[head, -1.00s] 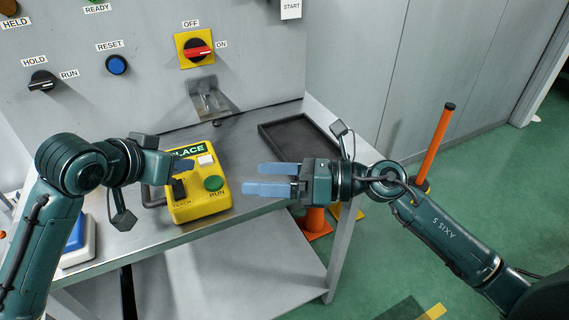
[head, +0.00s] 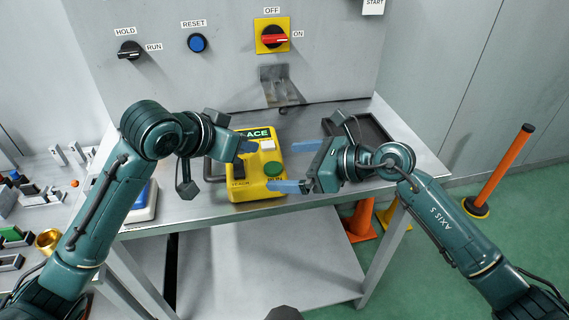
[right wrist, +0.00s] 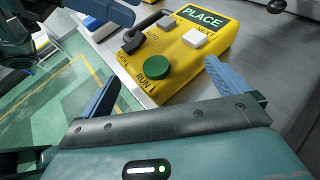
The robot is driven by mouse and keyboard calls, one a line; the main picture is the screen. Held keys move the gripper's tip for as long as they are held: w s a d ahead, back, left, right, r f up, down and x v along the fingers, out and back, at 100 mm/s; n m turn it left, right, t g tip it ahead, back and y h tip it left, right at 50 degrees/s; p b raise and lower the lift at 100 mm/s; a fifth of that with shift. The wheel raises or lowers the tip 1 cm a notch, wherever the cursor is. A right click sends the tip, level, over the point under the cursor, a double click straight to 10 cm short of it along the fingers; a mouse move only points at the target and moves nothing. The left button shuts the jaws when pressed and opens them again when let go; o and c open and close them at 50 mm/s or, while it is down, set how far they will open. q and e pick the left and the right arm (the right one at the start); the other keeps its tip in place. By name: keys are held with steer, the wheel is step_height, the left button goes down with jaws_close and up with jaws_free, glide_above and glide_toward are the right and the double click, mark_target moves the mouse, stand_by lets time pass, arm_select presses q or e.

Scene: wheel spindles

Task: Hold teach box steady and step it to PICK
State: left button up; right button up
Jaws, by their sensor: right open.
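The yellow teach box (head: 258,190) stands on the grey bench, its display reading PLACE (right wrist: 203,19). It has a green RUN button (right wrist: 156,68), a white NEXT button (right wrist: 194,39) and a dark switch (head: 238,171). A dark handle (head: 214,170) is at its left side. My left gripper (head: 247,148) is at the box's upper left, covering part of the display; its grip is hidden. My right gripper (head: 293,167) is open and empty at the box's right, its fingers spread apart near the RUN button. In the right wrist view the box lies beyond the open fingers (right wrist: 163,72).
An empty black tray (head: 365,128) lies on the bench behind my right gripper. The grey panel (head: 340,50) with a red OFF/ON switch (head: 273,38) rises behind. A blue-topped box (head: 142,200) is left, behind my left arm.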

steer(key=shift+x, duration=1.2)
steer(key=shift+c, duration=0.3)
steer(key=shift+d+f, duration=0.1)
jaws_close()
stand_by(1.2)
